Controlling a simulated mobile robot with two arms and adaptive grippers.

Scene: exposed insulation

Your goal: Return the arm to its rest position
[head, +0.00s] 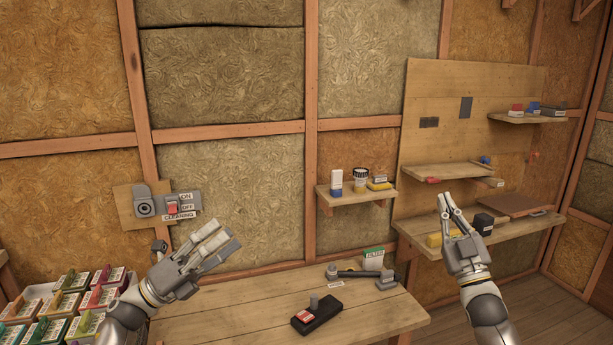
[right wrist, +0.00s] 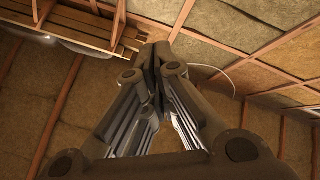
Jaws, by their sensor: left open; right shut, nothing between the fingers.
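My left gripper (head: 215,244) is raised at the left of the head view, in front of the wall and above the left part of the table. It is open and empty. My right gripper (head: 444,203) is raised at the right, in front of the wooden shelf unit. Its fingers point up and meet at the tips, with nothing between them. The right wrist view also shows the closed fingertips (right wrist: 157,55) against the insulated wall and ceiling beams.
A table (head: 385,318) bears a black device (head: 318,318) and a grey lever tool (head: 350,273). Colourful boxes (head: 60,305) stand at the left. A switch panel (head: 172,206) is on the wall. A small shelf (head: 350,194) and the right workbench (head: 520,226) hold several items.

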